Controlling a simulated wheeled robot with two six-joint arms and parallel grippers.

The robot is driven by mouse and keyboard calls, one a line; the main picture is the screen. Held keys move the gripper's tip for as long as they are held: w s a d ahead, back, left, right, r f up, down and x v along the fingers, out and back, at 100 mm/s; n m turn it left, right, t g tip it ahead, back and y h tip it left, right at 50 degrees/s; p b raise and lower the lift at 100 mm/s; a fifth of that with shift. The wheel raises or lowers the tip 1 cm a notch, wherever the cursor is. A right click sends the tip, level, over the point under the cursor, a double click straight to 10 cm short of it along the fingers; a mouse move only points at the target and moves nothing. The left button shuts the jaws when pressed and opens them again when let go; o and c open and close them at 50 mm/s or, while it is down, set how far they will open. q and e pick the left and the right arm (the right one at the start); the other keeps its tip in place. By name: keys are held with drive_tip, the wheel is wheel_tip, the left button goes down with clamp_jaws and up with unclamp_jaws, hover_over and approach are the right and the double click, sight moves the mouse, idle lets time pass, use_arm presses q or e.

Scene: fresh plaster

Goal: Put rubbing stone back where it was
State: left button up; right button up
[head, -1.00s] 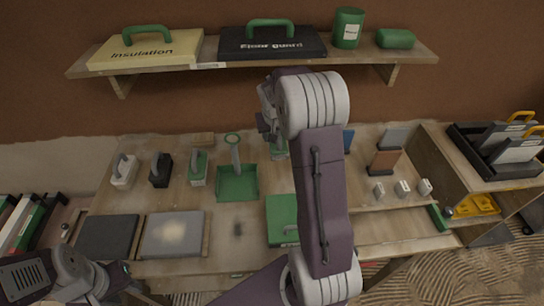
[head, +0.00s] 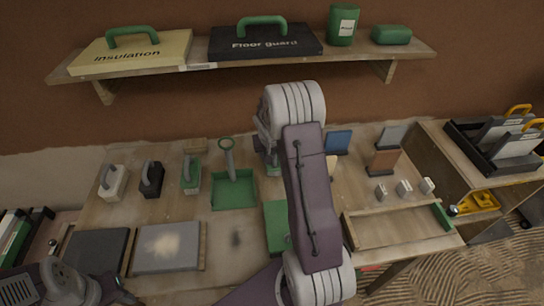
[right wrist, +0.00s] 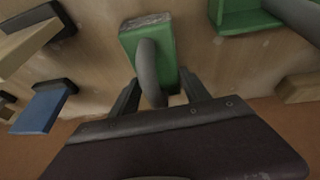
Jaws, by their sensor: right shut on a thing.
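My right gripper (right wrist: 160,98) is shut on the grey loop handle of a green block (right wrist: 128,38), which I take to be the rubbing stone. One end of the block is rough and whitish. In the right wrist view it is at or just above the board; I cannot tell whether it touches. In the head view my right arm hides most of it. A white block (head: 113,182), a black block (head: 151,179) and another green block (head: 191,175), all with grey handles, stand in a row at the left. My left gripper (head: 122,292) is low at the left, its fingers unclear.
A green dustpan (head: 233,191) lies left of my right arm. Blue (head: 338,141) and brown (head: 384,162) pieces and several small pale blocks stand to the right. A shallow wooden tray (head: 372,244) looks empty. A shelf (head: 200,67) overhangs the back.

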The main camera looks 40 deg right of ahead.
drive_tip(key=shift+w+f, duration=0.1)
drive_tip(key=shift+f, duration=0.65)
drive_tip(key=shift+w, duration=0.15)
drive_tip(key=shift+f, duration=0.15)
drive_tip(key=o, duration=1.5)
drive_tip(key=shift+c, duration=0.2)
